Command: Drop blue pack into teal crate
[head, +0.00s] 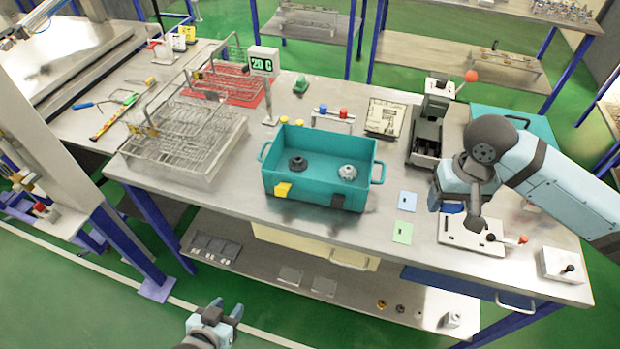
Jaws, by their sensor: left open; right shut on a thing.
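The teal crate (320,187) stands open-topped on the steel table, with a handle at each end. A dark round part (298,163) and a grey gear-like part (347,172) lie inside it. My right gripper (468,213) is to the right of the crate, low over a white plate at the table's front. It is shut on the blue pack (452,208), of which only a small part shows; the gripper hides the rest. My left gripper (228,311) is open and empty, in front of the table and below its top.
A white fixture plate (463,236) with a red-knobbed lever lies under my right gripper. Blue (407,201) and green (402,232) cards lie between it and the crate. A lever press (432,118) stands behind. Wire baskets (190,130) fill the table's left.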

